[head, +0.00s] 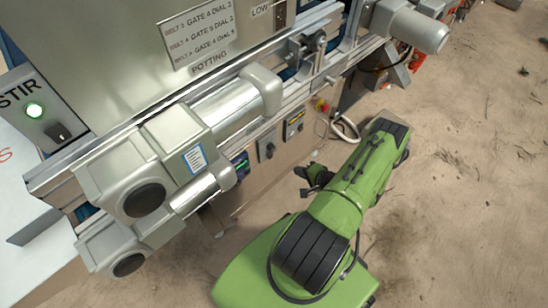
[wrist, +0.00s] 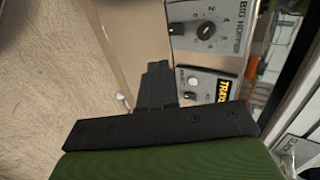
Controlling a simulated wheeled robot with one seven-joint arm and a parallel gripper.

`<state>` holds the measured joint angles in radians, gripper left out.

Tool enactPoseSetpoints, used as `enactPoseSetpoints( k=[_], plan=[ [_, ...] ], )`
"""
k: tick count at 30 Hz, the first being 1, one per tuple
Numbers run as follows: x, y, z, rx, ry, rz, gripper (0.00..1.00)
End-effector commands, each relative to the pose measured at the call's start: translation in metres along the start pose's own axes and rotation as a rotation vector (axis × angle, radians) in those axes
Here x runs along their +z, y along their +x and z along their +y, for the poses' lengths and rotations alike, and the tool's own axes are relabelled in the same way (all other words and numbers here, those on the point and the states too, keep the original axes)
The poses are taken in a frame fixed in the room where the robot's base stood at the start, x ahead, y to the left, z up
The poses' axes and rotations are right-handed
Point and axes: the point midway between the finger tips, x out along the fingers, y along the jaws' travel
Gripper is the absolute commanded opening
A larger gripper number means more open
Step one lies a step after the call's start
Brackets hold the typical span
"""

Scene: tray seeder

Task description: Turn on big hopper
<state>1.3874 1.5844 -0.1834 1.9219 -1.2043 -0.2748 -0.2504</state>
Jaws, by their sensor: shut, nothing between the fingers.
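The control panel labelled BIG HOPPER (wrist: 217,12) shows at the top right of the wrist view, with a black dial knob (wrist: 206,31) and numbers around it. A grey panel with a dark knob, apparently the same one, shows on the machine's side in the head view (head: 268,146). My gripper (wrist: 159,70) is shut and empty, with its dark fingers left of the panels and apart from the knob. In the head view, my gripper (head: 306,180) is dark and small, below and right of the panels. The knob's exact setting is hard to read.
A panel with a yellow-on-black label (wrist: 222,92) and a pale round button adjoins the BIG HOPPER panel. A red and yellow emergency button (head: 322,104) and a pale cable (head: 347,134) are nearby. Silver motors (head: 157,165) jut out at left. Sandy floor at right is open.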

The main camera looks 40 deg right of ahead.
Motion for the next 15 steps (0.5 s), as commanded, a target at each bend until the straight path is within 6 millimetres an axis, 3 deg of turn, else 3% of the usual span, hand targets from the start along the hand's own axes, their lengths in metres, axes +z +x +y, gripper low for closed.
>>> enactPoseSetpoints(
  k=[5,15],
  plan=[
    [0.001,0.009,0.000,0.000,-0.003,-0.003,0.00],
    [0.001,0.082,0.002,-0.002,-0.006,-0.004,0.00]
  ],
)
